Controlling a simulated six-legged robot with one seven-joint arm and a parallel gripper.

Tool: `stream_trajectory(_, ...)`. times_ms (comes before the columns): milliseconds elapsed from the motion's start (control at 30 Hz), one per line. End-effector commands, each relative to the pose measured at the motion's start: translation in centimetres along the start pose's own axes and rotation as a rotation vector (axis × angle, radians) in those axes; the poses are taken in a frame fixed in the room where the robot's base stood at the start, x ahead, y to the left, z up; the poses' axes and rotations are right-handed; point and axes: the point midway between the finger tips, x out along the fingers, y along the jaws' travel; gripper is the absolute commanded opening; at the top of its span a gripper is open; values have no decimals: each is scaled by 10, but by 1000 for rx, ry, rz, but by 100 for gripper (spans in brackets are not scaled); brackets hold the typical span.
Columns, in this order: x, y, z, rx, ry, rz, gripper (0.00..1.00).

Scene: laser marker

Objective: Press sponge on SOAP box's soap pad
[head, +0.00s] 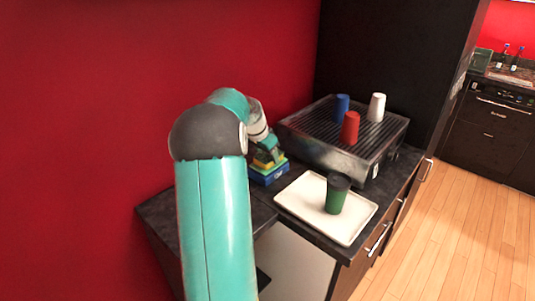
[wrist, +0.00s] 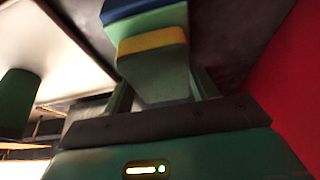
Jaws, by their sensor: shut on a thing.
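The blue SOAP box (head: 269,177) sits on the dark counter beside the wall in the head view. In the wrist view, the box (wrist: 143,7) is at the top with a green layer, apparently its soap pad (wrist: 150,23), on it. My gripper (wrist: 160,85) is shut on the sponge (wrist: 155,70), which has a yellow layer and a grey-green layer. The sponge's yellow end faces the green pad and looks to be at or very near it; I cannot tell whether they touch. In the head view, my gripper (head: 266,153) is right above the box and partly hides the sponge.
A white tray (head: 290,198) with a green, dark-topped cup (head: 337,195) lies right of the box. Behind stands a metal machine (head: 325,150) carrying blue (head: 342,106), red (head: 350,128) and white (head: 377,107) cups. A red wall (head: 80,120) is close on the left.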

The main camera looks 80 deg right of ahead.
Motion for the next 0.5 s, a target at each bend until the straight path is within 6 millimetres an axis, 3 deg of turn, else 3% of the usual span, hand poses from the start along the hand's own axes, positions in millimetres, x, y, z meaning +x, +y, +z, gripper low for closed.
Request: stream_trajectory(500, 5, 0, 2, 0, 0, 0, 40)
